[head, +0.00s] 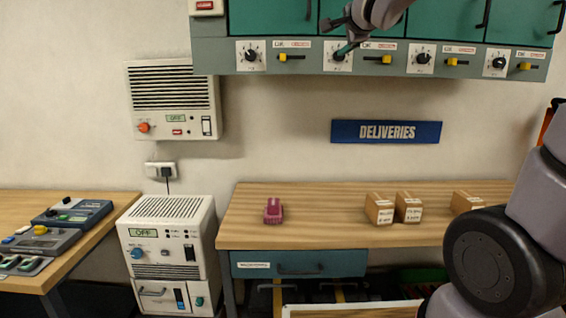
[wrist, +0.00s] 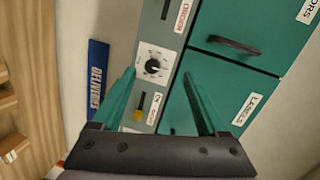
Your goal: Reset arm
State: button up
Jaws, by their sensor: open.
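My gripper (head: 344,48) is at the top of the head view, in front of the lower strip of the teal wall cabinet. It covers part of a black dial (head: 338,57) on a white plate. In the wrist view my gripper (wrist: 160,77) is open, with its two teal fingers apart and nothing held. A black dial (wrist: 153,66) shows between and beyond the fingertips; I cannot tell whether they touch anything. My arm's larger links fill the right side of the head view.
The control strip (head: 222,58) carries several dials and yellow sliders. Below are a blue DELIVERIES sign (head: 386,132) and a wooden bench (head: 330,215) with a pink object (head: 273,211) and small cartons (head: 379,209). A white unit (head: 170,235) and a left table (head: 90,250) stand beside it.

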jog(key=s+d+f+n+g, duration=0.3)
jog(key=s+f, duration=0.2)
jog(key=s, duration=0.3)
jog(key=s+d+f+n+g, duration=0.3)
jog(key=s+f+n, duration=0.1)
jog(key=s, duration=0.4)
jog(key=s+d+f+n+g, duration=0.2)
jog(key=s+f, duration=0.3)
jog(key=s, duration=0.3)
jog(key=shift+d+f+n+g, duration=0.4)
jog(key=shift+d+n, duration=0.3)
jog(key=shift+n, duration=0.2)
jog(key=shift+w, duration=0.1)
jog(key=shift+c, duration=0.3)
